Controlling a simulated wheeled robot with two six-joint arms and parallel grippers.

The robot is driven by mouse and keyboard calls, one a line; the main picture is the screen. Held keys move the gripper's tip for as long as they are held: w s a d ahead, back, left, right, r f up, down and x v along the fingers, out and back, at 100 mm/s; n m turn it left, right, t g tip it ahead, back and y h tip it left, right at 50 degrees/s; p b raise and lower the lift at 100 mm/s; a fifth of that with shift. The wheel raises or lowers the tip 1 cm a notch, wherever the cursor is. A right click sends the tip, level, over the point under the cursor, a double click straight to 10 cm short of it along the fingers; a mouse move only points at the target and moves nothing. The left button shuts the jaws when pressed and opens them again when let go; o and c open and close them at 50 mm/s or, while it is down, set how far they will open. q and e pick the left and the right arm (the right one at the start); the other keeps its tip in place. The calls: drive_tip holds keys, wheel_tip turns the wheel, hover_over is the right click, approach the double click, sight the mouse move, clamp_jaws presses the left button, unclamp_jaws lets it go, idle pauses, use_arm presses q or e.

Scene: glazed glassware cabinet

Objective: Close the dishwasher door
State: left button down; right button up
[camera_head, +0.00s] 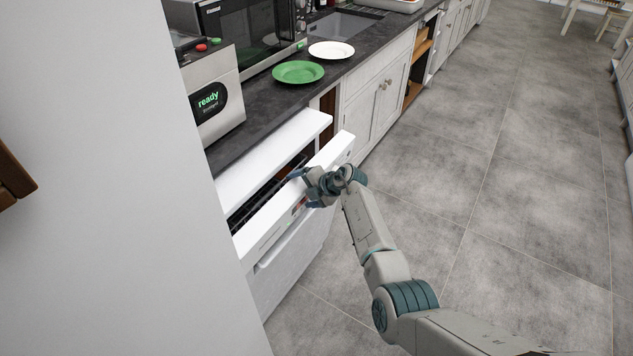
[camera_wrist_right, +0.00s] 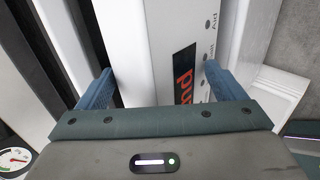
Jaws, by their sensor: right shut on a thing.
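The white dishwasher door (camera_head: 270,228) stands ajar under the counter, its top tilted out from the body. A dark gap (camera_head: 272,190) with part of a rack shows behind its top edge. In the right wrist view the fingers (camera_wrist_right: 160,88) lie on either side of the door's top panel (camera_wrist_right: 145,50), which carries a dark display with orange characters. My left gripper is not in view.
A green plate (camera_head: 298,72) and a white plate (camera_head: 331,50) lie on the dark counter (camera_head: 262,108) above. A machine reading "ready" (camera_head: 208,98) stands at the left. White cabinets (camera_head: 375,95) continue beyond the dishwasher. The grey tiled floor (camera_head: 520,190) to the right is clear.

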drive_tip(key=v, duration=0.8)
drive_tip(key=shift+a+r, duration=0.15)
drive_tip(key=shift+r, duration=0.3)
drive_tip(key=shift+w, duration=0.15)
